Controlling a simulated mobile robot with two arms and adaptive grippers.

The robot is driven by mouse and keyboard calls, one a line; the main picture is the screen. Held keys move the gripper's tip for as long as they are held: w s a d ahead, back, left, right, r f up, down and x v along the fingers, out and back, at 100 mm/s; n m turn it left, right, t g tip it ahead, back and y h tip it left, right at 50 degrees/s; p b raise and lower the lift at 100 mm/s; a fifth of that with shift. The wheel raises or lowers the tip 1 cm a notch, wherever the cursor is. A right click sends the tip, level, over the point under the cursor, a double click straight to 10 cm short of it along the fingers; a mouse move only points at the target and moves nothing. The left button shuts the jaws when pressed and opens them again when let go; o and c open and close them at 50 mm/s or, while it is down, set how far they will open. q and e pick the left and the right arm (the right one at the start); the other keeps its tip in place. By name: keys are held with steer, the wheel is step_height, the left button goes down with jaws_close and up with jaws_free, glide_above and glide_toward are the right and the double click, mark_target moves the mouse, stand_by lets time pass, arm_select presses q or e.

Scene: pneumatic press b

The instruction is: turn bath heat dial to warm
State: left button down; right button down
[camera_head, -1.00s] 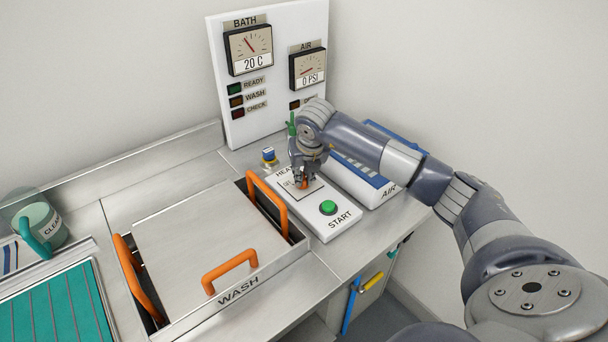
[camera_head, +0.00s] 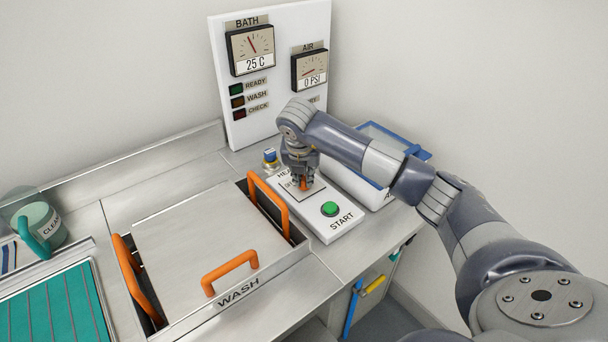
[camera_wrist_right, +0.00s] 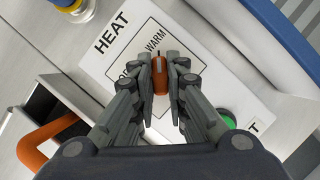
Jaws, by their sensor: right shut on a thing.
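The bath heat dial is an orange knob (camera_wrist_right: 160,77) on the white panel (camera_wrist_right: 110,62) marked HEAT and WARM. My right gripper (camera_wrist_right: 160,80) is shut on the knob, one finger on each side. In the head view the right gripper (camera_head: 303,182) points down over the panel, with a bit of orange between its fingertips. The bath gauge (camera_head: 251,50) reads 25 C. My left gripper is not in view.
A green START button (camera_head: 330,209) is on the same panel, close to the right gripper. The wash bath lid (camera_head: 195,240) with orange handles lies to the left. A blue-topped knob (camera_head: 270,156) stands behind the panel. The air gauge (camera_head: 309,69) reads 0 PSI.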

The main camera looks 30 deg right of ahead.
steer(key=shift+s+f, duration=0.1)
steer(key=shift+f, duration=0.1)
steer(key=c, duration=1.6)
jaws_free()
steer(key=shift+r, duration=0.2)
steer(key=v, duration=1.1)
steer(key=shift+r, duration=0.3)
steer(key=shift+a, duration=0.1)
